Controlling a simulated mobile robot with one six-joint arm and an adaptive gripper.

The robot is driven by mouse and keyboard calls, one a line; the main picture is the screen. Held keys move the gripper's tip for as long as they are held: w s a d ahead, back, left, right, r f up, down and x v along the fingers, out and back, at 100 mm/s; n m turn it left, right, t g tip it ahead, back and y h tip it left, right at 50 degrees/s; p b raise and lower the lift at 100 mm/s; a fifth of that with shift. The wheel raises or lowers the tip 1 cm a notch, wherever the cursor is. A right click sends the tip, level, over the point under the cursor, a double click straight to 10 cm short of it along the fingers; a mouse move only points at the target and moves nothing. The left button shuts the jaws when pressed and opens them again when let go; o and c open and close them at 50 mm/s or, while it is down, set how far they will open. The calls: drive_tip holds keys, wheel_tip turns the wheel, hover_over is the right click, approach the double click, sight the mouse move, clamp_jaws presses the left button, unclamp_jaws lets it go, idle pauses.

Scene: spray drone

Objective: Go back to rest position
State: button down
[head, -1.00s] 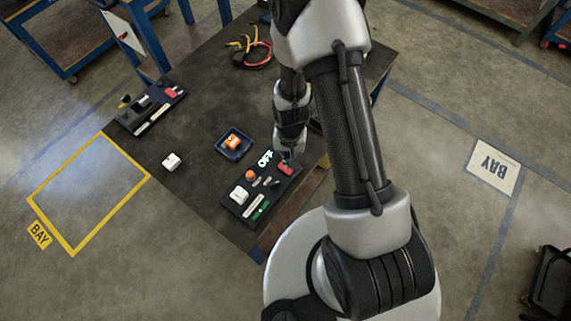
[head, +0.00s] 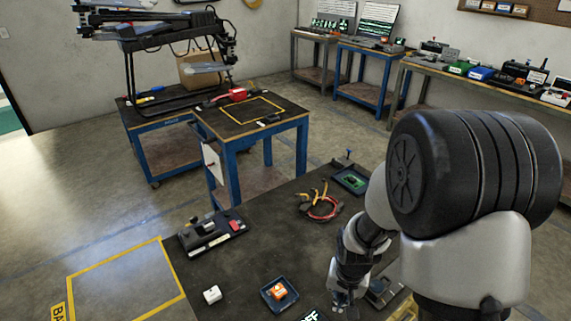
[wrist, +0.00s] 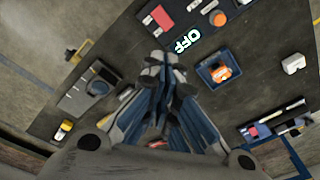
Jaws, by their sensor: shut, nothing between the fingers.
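My gripper (wrist: 167,62) is shut and empty, its fingertips together in the wrist view. It also shows in the head view (head: 340,300), low over the right part of the dark work table (head: 235,290), partly hidden by my arm. In the wrist view it hangs above the table, with the lit OFF sign (wrist: 184,42) and a blue tray (wrist: 213,70) holding an orange block (wrist: 221,73) just beyond its tips. My arm covers the lower right of the head view.
A black fixture (head: 212,232), a white block (head: 212,294) and red-yellow cables (head: 320,207) lie on the table. A blue-legged table (head: 250,125) and a drone on a stand (head: 170,40) are behind. Floor at left is open.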

wheel_tip(320, 180, up, 13)
drive_tip(key=s+n+t, duration=0.1)
drive_tip(key=s, duration=0.2)
drive_tip(key=s+r+n+t, duration=0.2)
drive_tip(key=s+r, duration=1.1)
drive_tip(key=s, duration=0.1)
drive_tip(key=shift+n, duration=0.3)
